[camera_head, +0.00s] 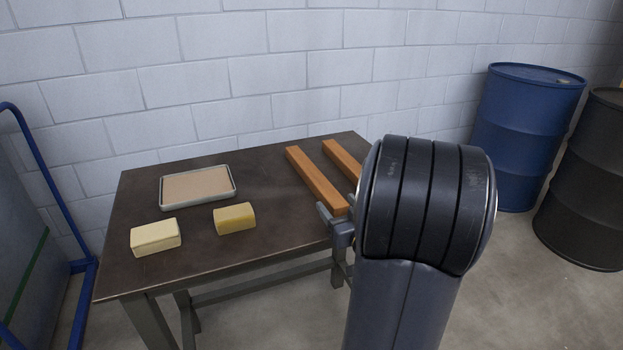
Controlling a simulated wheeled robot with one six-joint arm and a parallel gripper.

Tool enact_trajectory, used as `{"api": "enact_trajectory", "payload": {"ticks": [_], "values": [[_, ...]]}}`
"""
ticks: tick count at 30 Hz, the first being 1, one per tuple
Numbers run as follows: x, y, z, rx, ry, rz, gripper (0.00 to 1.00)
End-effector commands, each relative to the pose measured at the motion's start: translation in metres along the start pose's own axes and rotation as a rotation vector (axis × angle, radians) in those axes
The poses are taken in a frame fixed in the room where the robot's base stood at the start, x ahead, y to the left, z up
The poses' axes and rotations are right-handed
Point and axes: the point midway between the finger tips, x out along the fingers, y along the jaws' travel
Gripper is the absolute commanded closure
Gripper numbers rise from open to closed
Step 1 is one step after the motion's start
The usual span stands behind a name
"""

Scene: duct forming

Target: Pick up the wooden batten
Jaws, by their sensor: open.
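Two long orange-brown wooden bars lie side by side on the right part of the dark table. The left wooden batten (316,180) shows almost whole and runs from the back towards the near right. The right wooden batten (342,158) shows only at its far part; my arm hides the rest. My gripper (337,222) is partly visible at the near end of the left batten, beside the table's right edge. It is open. My arm hides much of it, and I cannot tell whether it touches the batten.
On the dark table (200,256) stand a shallow tray (198,203) with a tan surface, a pale cream block (155,237) and a yellow block (234,218) with a rounded top. A blue drum (527,135) and a dark drum (585,185) stand right. A block wall is behind.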

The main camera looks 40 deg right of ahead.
Motion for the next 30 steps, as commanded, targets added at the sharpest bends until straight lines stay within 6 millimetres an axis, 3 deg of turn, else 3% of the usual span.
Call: {"api": "enact_trajectory", "payload": {"ticks": [9, 19, 30], "values": [[0.044, 0.004, 0.001, 0.000, 0.001, -0.003, 0.36], [0.050, 0.005, 0.000, 0.000, 0.000, 0.000, 0.37], [0.050, 0.005, 0.000, 0.000, 0.001, 0.000, 0.67]]}}
